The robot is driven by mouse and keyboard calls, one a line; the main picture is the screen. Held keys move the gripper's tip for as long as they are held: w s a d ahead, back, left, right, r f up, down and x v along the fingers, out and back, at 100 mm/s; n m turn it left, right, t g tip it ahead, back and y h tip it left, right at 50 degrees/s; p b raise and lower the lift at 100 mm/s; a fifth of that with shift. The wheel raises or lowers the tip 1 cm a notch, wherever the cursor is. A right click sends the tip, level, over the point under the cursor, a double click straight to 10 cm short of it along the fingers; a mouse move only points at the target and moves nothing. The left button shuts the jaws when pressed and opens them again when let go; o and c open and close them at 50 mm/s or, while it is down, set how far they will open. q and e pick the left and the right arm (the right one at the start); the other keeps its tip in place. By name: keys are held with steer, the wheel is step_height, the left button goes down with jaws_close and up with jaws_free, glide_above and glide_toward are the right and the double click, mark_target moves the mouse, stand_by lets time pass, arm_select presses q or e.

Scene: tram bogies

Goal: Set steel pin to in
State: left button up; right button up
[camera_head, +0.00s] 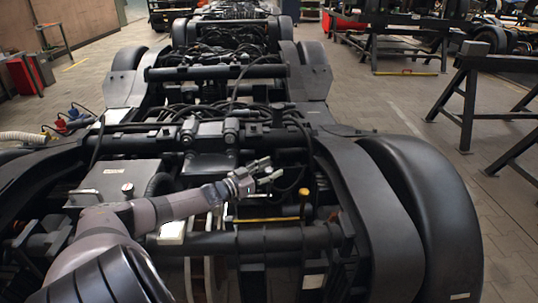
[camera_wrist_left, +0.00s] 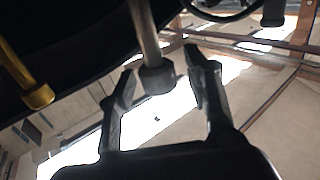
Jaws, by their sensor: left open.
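The steel pin (camera_wrist_left: 157,78) shows in the left wrist view as a grey rod with a thicker collar at its end. It lies between the two fingers of my left gripper (camera_wrist_left: 160,64), with a visible gap on each side. In the head view my left gripper (camera_head: 268,170) is open over the middle of the near bogie, its fingers pointing right. I cannot make out the steel pin clearly in the head view. My right gripper is not in view.
A yellow pin (camera_wrist_left: 38,97) hangs left of the steel pin in the left wrist view. The dark near bogie (camera_head: 365,200) has pipes, cables and a wheel guard (camera_head: 430,210) at the right. A black trestle (camera_head: 470,95) stands on the clear floor at right.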

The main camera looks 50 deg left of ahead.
arm_select(q)
steer(key=shift+r, duration=0.1)
step_height(320, 180, up, 10)
steer(key=shift+f, duration=0.1)
stand_by(0.4)
